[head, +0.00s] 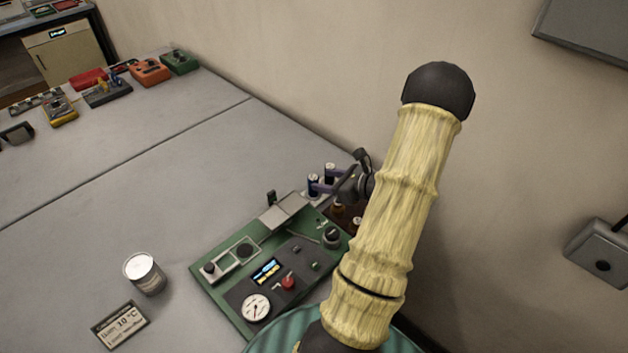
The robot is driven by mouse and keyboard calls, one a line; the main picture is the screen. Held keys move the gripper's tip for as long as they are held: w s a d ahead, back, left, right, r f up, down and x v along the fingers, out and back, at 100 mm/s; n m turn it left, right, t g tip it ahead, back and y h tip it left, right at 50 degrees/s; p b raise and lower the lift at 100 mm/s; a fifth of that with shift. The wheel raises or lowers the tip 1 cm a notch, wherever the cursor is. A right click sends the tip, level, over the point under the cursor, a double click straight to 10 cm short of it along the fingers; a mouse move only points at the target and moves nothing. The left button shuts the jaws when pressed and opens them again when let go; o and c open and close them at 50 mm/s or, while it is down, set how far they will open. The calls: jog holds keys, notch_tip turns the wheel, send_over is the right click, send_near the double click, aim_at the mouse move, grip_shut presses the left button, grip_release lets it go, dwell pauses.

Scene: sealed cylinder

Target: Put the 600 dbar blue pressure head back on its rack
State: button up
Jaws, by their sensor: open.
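My gripper (324,181) is open at the far right corner of the green instrument panel, mostly behind my own yellow arm. Two small dark-blue upright cylinders with pale tops show at its jaws; I cannot tell whether either is the 600 dbar blue pressure head or part of the gripper. A brown rack (347,215) stands below the gripper, beside the panel, and is partly hidden by my arm. It bears small fittings, one brass coloured. No 600 dbar marking is readable.
The green panel (225,285) carries a gauge, a red knob and a small display. Several coloured devices line the far table edge. A wall rises close on the right. The middle table (120,190) is clear.

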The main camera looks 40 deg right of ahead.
jog(key=v, duration=0.5)
jog(key=shift+s, duration=0.15)
dwell(0.3)
